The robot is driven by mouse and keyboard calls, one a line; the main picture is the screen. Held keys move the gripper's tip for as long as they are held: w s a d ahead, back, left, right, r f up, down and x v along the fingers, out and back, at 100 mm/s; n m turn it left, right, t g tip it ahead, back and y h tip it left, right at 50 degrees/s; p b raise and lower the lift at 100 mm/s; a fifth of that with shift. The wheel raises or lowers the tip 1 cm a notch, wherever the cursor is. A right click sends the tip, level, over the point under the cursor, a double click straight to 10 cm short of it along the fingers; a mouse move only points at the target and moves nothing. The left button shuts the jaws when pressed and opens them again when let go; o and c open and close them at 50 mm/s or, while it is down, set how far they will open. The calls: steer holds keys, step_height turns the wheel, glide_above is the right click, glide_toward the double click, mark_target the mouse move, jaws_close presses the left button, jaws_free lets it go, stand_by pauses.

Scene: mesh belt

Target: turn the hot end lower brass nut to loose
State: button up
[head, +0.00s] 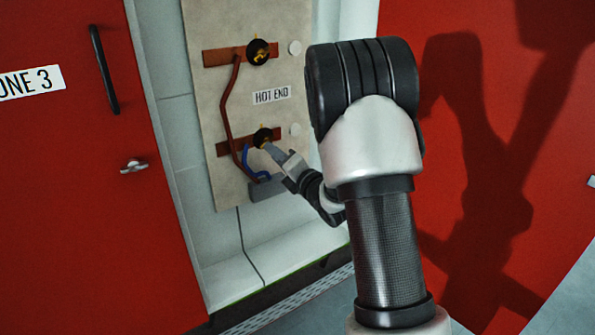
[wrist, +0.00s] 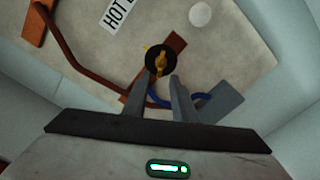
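The hot end lower brass nut (head: 262,138) sits on a dark round base over a copper bar, low on the beige panel. In the wrist view the brass nut (wrist: 159,60) is just beyond my fingertips, slightly left of the middle of the gap. My gripper (head: 270,149) is at the lower right of the nut in the head view. Whether a fingertip touches the nut's base I cannot tell.
The upper brass nut (head: 258,52) is above the HOT END label (head: 271,95). A brown cable (head: 228,110) links the two copper bars. A blue wire (wrist: 203,98) and a grey block (wrist: 221,103) lie close to my fingers. Red doors (head: 70,190) flank the panel.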

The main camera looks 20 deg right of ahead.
steer(key=v, duration=1.3)
steer(key=shift+s+p, duration=0.2)
steer(key=shift+p, duration=0.1)
steer(key=shift+d+r, duration=0.15)
steer(key=s+d+r+m+g+h, duration=0.35)
steer(key=r+m+h, duration=0.3)
steer(key=m, duration=0.85)
steer(key=s+a+m+g, duration=0.4)
steer(key=s+m, duration=0.2)
steer(key=s, duration=0.5)
steer(key=s+a+m+g, duration=0.4)
steer(key=s+m, duration=0.3)
steer(key=s, duration=0.5)
step_height(320, 180, up, 27)
steer(key=p, duration=2.7)
steer(key=shift+s+a+y, duration=0.15)
steer(key=shift+a+y, duration=0.05)
steer(key=shift+y, duration=0.25)
